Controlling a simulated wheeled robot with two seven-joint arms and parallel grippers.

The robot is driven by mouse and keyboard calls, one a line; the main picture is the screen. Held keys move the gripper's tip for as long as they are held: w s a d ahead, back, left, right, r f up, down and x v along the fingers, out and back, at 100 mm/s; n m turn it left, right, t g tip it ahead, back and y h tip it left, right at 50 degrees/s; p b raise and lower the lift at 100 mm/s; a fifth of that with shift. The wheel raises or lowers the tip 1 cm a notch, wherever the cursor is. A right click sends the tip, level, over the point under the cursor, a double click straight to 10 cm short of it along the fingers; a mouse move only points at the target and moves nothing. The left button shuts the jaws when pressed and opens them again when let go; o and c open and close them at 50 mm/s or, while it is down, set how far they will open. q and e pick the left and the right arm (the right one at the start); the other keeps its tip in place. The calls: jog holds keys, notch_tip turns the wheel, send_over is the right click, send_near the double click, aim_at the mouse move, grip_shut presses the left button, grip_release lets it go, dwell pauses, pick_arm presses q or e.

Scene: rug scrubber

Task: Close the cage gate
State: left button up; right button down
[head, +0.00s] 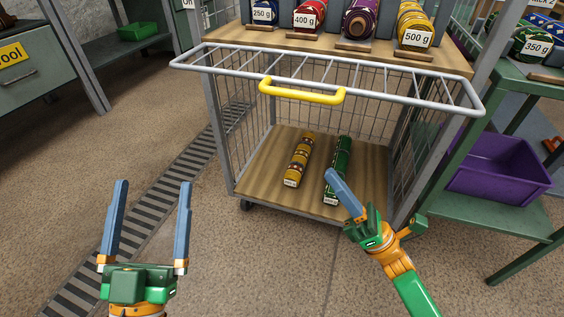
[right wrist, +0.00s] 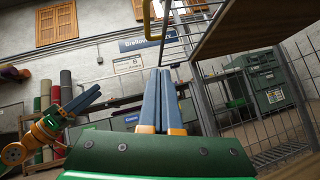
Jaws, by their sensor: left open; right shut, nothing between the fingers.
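The cage gate (head: 400,99) is a grey wire frame with a yellow handle (head: 302,96). It stands open, sticking out toward me from below the cart's top shelf, and leaves the cage front open. In the right wrist view the yellow handle (right wrist: 147,25) shows at the top edge. My right gripper (head: 331,174) is shut and empty, below the gate and in front of the cage opening, apart from the handle. My left gripper (head: 152,185) is open and empty, low at the left, away from the cart. It also shows in the right wrist view (right wrist: 88,98).
A yellow roll (head: 299,160) and a green roll (head: 340,165) lie on the cage's wooden floor (head: 262,175). A green bench with a purple bin (head: 500,165) is at the right. The floor left of the cart is clear.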

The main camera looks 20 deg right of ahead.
pick_arm(q)
notch_tip(320, 180, down, 9)
jog(key=w+a+g+y+p, duration=0.1)
jog(key=w+g+y+p, duration=0.1)
jog(key=g, duration=0.3)
jog(key=shift+w+r+n, duration=0.15)
jog(key=shift+r+n, duration=0.05)
jog(key=shift+n, duration=0.2)
pick_arm(e)
jog(key=w+a+r+n+g+y, duration=0.1)
jog(key=w+a+r, duration=0.3)
jog(key=r, duration=0.7)
jog(key=shift+w+a+r+n+y, duration=0.2)
jog(key=shift+w+a+n+y, duration=0.15)
jog(key=shift+a+n+y, duration=0.45)
pick_arm(q)
jog(key=shift+f+y, duration=0.1)
jog(key=shift+y, duration=0.2)
pick_arm(e)
jog(key=shift+d, duration=0.15)
